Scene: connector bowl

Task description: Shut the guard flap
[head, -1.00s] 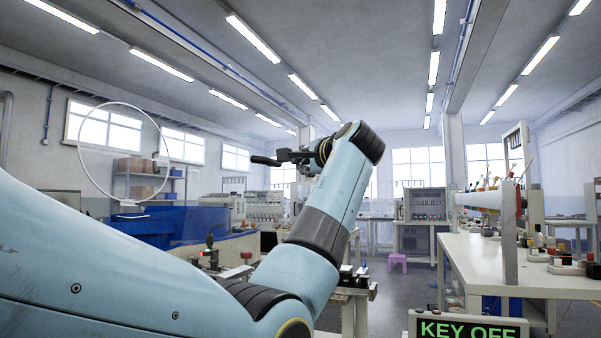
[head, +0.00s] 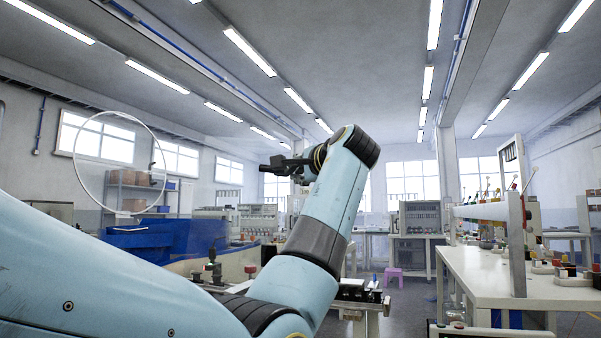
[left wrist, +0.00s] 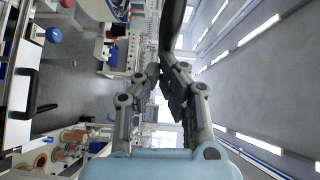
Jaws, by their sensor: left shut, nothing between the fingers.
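A clear round disc with a thin pale rim (head: 160,141) stands upright at the left in the head view. It may be the guard flap, but I cannot tell for sure; no other flap is clear. My left gripper (head: 266,168) is raised in mid-air to the right of the disc, apart from it in the picture. It points left, shut and empty. In the left wrist view its fingers (left wrist: 165,72) are together with nothing between them, and the disc does not show. A dark curved bar (left wrist: 172,22) lies beyond the fingertips. My right gripper is not in view.
A blue basin (head: 150,238) stands at the lower left behind my arm. A white workbench (head: 485,275) with an upright pale post (head: 516,245) stands at the right. A purple stool (head: 393,272) is on the floor. Open air surrounds my left gripper.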

